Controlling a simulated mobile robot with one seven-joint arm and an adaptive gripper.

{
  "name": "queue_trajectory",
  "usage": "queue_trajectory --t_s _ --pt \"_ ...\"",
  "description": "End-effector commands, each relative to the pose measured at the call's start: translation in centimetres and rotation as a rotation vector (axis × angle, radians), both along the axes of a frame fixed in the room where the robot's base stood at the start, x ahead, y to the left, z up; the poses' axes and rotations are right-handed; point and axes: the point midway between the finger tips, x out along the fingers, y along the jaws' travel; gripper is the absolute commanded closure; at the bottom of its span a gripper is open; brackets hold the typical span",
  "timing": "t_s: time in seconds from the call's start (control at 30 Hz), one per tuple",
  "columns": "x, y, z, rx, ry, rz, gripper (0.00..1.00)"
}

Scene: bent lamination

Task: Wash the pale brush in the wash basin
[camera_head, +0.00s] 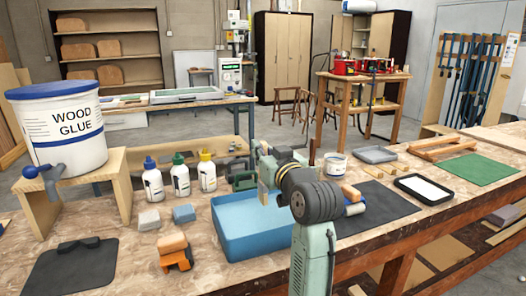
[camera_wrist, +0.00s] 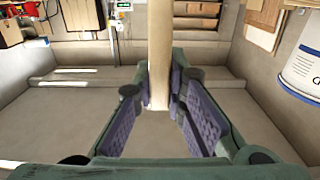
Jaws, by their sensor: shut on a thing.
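The blue wash basin (camera_head: 232,243) stands on the workbench in the head view, at the middle front. My gripper (camera_head: 264,168) is above the basin, partly hidden by my own wrist. In the wrist view, my gripper (camera_wrist: 160,100) is shut on the pale brush (camera_wrist: 160,50), whose smooth pale shaft stands between the two purple-padded fingers. In the head view, a pale upright part of the brush (camera_head: 263,192) shows below the gripper, over the basin. Whether the brush touches the basin's inside or any water I cannot tell.
A large wood glue bucket (camera_head: 62,130) sits on a wooden stand at left. Several glue bottles (camera_head: 180,175) and an orange-and-wood block (camera_head: 175,252) stand left of the basin. A dark mat (camera_head: 375,208) and a white-filled tray (camera_head: 424,188) lie at right.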

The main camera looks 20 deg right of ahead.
Motion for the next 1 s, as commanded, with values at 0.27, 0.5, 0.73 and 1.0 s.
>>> queue_trajectory --t_s 0.27,0.5,0.73,1.0 --pt "0.0 0.0 0.2 0.000 0.000 0.000 1.00" --pt "0.0 0.0 2.3 0.000 0.000 0.000 1.00" --pt "0.0 0.0 4.6 0.000 0.000 0.001 1.00" --pt "0.0 0.0 5.0 0.000 0.000 0.000 1.00"
